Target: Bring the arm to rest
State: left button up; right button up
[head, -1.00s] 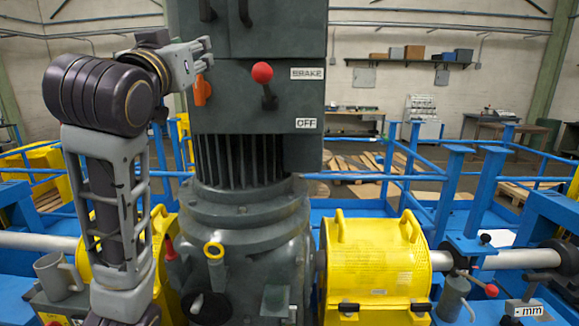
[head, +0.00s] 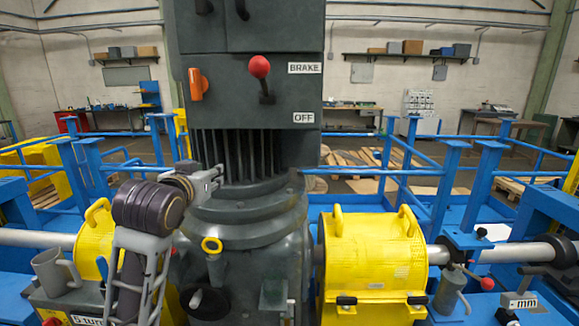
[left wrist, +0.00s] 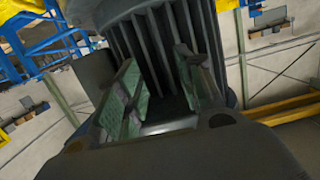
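My left arm stands in front of the dark grey drive unit (head: 245,240), rising from the bottom edge in the head view. Its left gripper (head: 213,178) is beside the ribbed motor section, pointing right. In the left wrist view the gripper's two green-padded fingers (left wrist: 160,78) are apart, with nothing seen between them but the dark ribs (left wrist: 150,30) behind. I cannot tell whether they touch the ribs. My right gripper is not in view.
An orange handle (head: 195,85) sits on the grey cabinet's left side. Yellow guards (head: 370,262) cover the shaft on both sides. A grey mug (head: 54,271) stands at the left. Blue rails (head: 450,190) surround the machine. Open air lies left of the cabinet.

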pick_arm(q)
jog(key=s+a+f+g, duration=0.1)
jog(key=s+f+g, duration=0.25)
jog(key=f, duration=1.05)
jog(key=s+f+g, duration=0.3)
jog(key=s+f, duration=0.2)
jog(key=f, duration=0.9)
jog(key=s+a+f+m+g, duration=0.15)
jog(key=s+f+g, duration=0.45)
jog(key=s+f, duration=1.3)
jog(key=s+f+g, duration=0.1)
jog(key=s+f, duration=0.1)
jog(key=f, duration=1.5)
jog(key=s+f, duration=0.3)
jog(key=f, duration=1.5)
jog(key=s+a+f, duration=0.2)
jog(key=s+f, duration=0.6)
jog(key=s, duration=0.2)
jog(key=s+a+f+g, duration=0.1)
jog(key=s+a+f, duration=0.1)
jog(key=s+f, duration=0.7)
jog(key=shift+s+f, duration=0.2)
jog(key=shift+s, duration=0.85)
